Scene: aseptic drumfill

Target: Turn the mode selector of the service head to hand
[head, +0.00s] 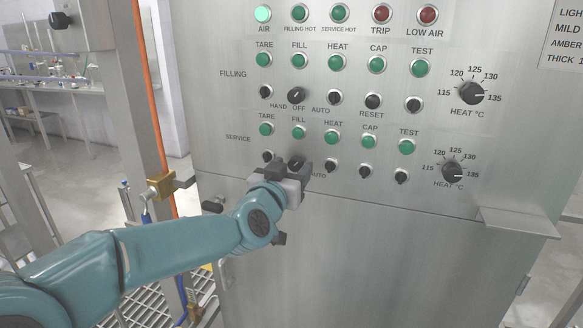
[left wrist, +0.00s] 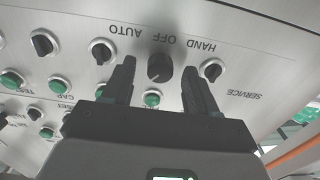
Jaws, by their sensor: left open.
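The service mode selector (head: 297,161) is a black round knob in the lower row of the steel panel, partly hidden by my gripper in the head view. In the left wrist view, which is upside down, the selector (left wrist: 160,67) sits under the labels HAND, OFF and AUTO. I cannot tell clearly which label it points at. My left gripper (head: 294,172) is at the panel, open. In the wrist view its two dark fingers (left wrist: 160,76) stand on either side of the selector, with visible gaps. My right gripper is not in view.
Other black switches stand close by, one on the left (head: 268,156) and one on the right (head: 331,166). Green SERVICE lamps (head: 299,132) sit just above. The filling selector (head: 296,95) is higher up. A ledge (head: 515,222) juts out at the lower right.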

